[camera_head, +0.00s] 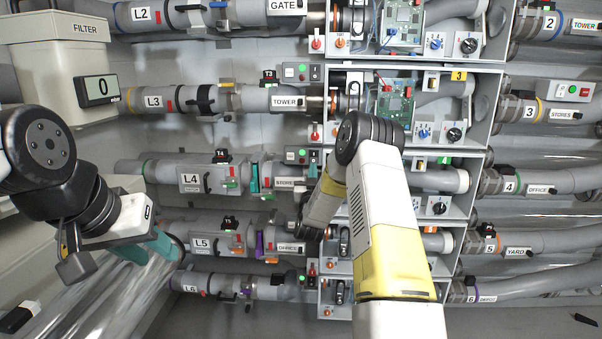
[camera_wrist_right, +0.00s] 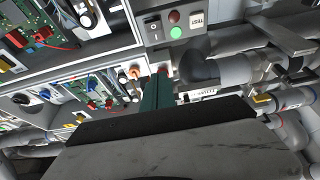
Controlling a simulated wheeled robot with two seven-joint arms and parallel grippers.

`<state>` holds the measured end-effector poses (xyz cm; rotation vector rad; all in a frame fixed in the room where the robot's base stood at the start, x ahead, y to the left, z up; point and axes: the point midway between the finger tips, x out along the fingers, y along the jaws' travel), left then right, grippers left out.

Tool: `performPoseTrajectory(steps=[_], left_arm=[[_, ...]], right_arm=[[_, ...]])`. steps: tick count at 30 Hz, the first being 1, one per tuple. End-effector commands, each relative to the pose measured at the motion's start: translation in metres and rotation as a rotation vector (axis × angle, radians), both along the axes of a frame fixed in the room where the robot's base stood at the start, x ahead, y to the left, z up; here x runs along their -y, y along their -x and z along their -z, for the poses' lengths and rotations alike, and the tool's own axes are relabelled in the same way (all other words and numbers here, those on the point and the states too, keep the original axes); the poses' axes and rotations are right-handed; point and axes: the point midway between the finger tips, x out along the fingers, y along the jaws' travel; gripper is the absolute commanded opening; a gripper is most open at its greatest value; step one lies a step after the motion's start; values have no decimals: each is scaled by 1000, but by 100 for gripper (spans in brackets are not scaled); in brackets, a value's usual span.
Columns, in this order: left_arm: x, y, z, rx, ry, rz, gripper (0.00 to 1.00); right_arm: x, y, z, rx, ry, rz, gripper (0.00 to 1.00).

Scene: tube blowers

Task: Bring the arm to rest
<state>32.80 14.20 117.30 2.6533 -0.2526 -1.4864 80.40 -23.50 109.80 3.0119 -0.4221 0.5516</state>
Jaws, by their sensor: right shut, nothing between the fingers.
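My right arm (camera_head: 383,215) rises from the bottom of the head view, bends at a dark joint, and its white forearm reaches down-left in front of the cabinet column. Its fingertips cannot be made out there. In the right wrist view, my right gripper (camera_wrist_right: 158,88) shows as teal fingers, shut and empty. They point toward the panel with buttons, and I cannot tell whether they touch anything. My left gripper (camera_head: 155,248) has teal fingers and is at the left of the head view, in front of the left end of the L5 tube. Its finger gap is not clear.
Labelled tubes L2 to L6 run across the back wall into open grey cabinets (camera_head: 481,105) with circuit boards and knobs. The filter box (camera_head: 50,62) stands at upper left. In the right wrist view, a button panel (camera_wrist_right: 175,24) and pipes (camera_wrist_right: 225,70) are close to the gripper.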

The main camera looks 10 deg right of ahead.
Motion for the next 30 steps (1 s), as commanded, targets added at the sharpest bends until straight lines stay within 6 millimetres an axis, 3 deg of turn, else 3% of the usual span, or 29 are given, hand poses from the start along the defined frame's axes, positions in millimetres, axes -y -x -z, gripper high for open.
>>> performPoseTrajectory(steps=[6, 17, 20, 24, 30], left_arm=[[0, 0, 0, 0, 0, 0, 36], [0, 0, 0, 0, 0, 0, 36], [0, 0, 0, 0, 0, 0, 36], [0, 0, 0, 0, 0, 0, 36], [0, 0, 0, 0, 0, 0, 36]], right_arm=[[-4, 13, 0, 0, -1, -1, 0], [-5, 13, -4, -5, -2, -7, 0], [-11, 11, -20, -42, -11, -38, 0], [-27, 15, -59, -160, -37, -125, 0], [-57, 56, -103, -397, -78, -252, 0]])
